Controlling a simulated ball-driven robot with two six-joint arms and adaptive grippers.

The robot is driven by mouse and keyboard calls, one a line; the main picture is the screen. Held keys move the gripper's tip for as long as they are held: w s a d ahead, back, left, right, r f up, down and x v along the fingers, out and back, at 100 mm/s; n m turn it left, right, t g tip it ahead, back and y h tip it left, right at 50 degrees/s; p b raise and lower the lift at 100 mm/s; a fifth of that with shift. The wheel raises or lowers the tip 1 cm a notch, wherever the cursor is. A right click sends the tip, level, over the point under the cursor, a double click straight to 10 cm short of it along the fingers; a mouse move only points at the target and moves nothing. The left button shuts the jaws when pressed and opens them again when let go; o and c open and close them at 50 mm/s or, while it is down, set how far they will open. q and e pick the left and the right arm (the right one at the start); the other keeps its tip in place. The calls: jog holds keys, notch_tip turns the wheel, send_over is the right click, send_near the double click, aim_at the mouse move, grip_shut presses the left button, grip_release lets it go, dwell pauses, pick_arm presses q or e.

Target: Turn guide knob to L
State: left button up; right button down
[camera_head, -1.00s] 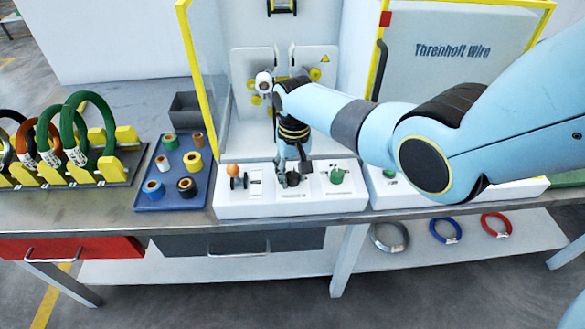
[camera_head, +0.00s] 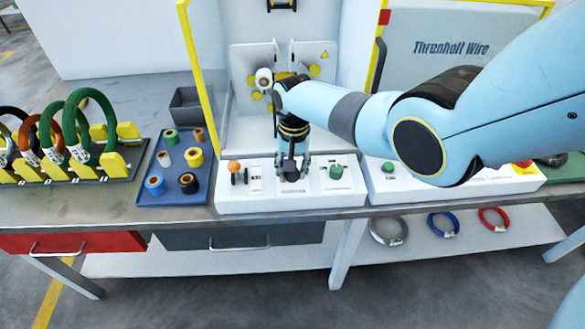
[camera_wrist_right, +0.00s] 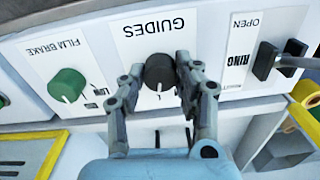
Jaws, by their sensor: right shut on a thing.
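The guide knob (camera_wrist_right: 159,71) is a round black knob under the GUIDES label, which appears upside down in the right wrist view. A short pale line on its face points down toward a small mark on the panel that I cannot read clearly. My right gripper (camera_wrist_right: 161,82) is shut on the knob, with one grey finger on each side. In the head view my right gripper (camera_head: 293,169) reaches down onto the middle of the white control panel (camera_head: 290,203) and partly hides the dark knob. My left gripper is not in view.
A green FILM BRAKE knob (camera_wrist_right: 67,85) and a black RING lever (camera_wrist_right: 265,61) flank the guide knob. An orange-tipped lever (camera_head: 234,167) stands on the panel's left. A blue tray (camera_head: 143,196) with several small rolls lies left of the panel.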

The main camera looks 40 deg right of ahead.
jog(key=c, duration=0.9)
grip_release()
jog(key=shift+c, duration=0.2)
jog(key=shift+r, duration=0.1)
notch_tip(320, 180, up, 12)
jog(key=shift+d, duration=0.1)
